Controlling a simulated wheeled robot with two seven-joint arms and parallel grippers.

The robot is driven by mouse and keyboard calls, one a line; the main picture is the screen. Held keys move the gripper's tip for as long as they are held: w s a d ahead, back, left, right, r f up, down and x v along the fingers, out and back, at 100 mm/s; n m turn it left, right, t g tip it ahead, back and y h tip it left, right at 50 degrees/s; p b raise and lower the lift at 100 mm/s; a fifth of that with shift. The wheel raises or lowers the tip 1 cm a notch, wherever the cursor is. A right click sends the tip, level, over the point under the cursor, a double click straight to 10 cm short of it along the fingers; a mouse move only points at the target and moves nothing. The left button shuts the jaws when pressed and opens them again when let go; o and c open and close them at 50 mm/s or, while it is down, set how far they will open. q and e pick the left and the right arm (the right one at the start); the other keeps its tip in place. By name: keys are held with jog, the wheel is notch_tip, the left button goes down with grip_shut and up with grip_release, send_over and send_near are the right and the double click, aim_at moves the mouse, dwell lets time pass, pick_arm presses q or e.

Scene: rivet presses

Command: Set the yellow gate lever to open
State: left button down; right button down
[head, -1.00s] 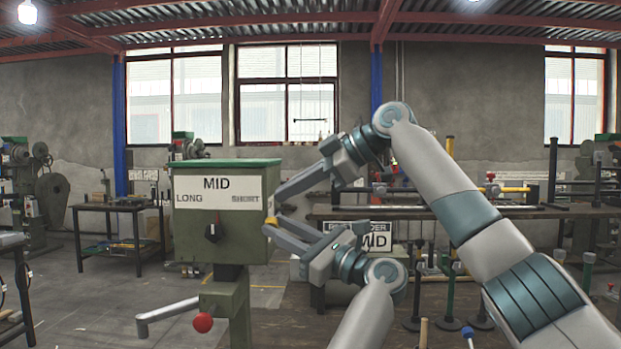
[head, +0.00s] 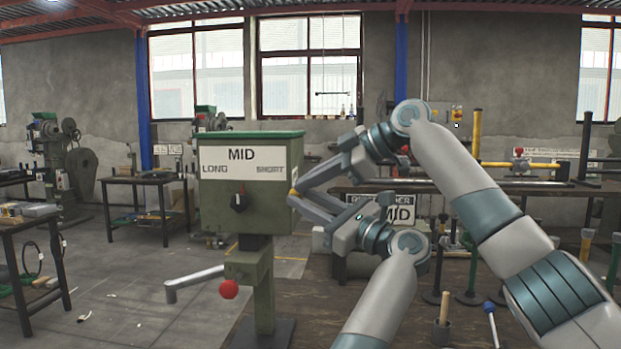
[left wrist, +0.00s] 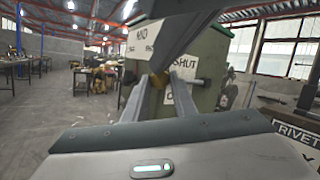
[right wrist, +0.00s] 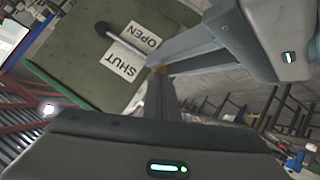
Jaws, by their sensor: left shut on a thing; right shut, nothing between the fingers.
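The green press box (head: 250,220) has MID, LONG and SHORT on its front. The lever's yellow end (head: 293,192) shows at the box's right side. In the right wrist view the lever's thin metal rod (right wrist: 124,42) runs between the OPEN label (right wrist: 141,37) and the SHUT label (right wrist: 119,66). My left gripper (head: 296,197) is shut on the yellow end, which also shows in the left wrist view (left wrist: 182,95). My right gripper (head: 298,188) is shut and empty, its tips close above the yellow end. Whether they touch it is unclear.
A crank arm (head: 193,280) and a red ball knob (head: 229,289) stick out below the box. A black dial (head: 239,201) is on its front. A workbench (head: 450,190) stands behind my arms. Open floor lies to the left.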

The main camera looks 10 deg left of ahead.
pick_arm(q)
jog(key=shift+r, duration=0.1)
jog(key=c, duration=1.7)
grip_release()
jog(key=shift+o, duration=1.2)
jog(key=shift+w+a, duration=0.1)
jog(key=shift+d+f, duration=0.2)
jog(key=shift+d, duration=0.1)
jog(key=v, duration=0.6)
jog(key=shift+f, duration=0.3)
jog(key=shift+d, duration=0.1)
